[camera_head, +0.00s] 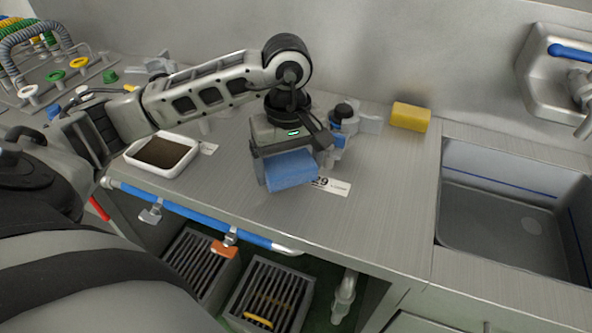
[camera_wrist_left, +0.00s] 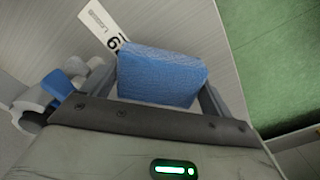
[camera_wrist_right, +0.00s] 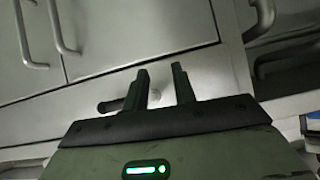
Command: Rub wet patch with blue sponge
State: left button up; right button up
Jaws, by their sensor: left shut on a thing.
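The blue sponge (camera_head: 291,171) is held in my left gripper (camera_head: 290,178), which is shut on it and points down over the steel counter (camera_head: 372,190). In the left wrist view the blue sponge (camera_wrist_left: 160,78) sits between the two fingers. I cannot tell whether it touches the counter. I cannot make out a wet patch on the steel. My right gripper (camera_wrist_right: 160,88) is empty, its fingers apart, in front of steel drawers and cabinet doors; it is out of the head view.
A white label (camera_head: 330,187) lies beside the sponge. A yellow sponge-like block (camera_head: 410,116) stands at the back. A white tray with dark contents (camera_head: 186,168) is to the left. The sink (camera_head: 450,220) is right. A blue rail (camera_head: 200,215) runs along the front edge.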

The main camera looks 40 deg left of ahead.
pick_arm(q)
jog(key=shift+r+p, duration=1.2)
jog(key=shift+r, duration=1.2)
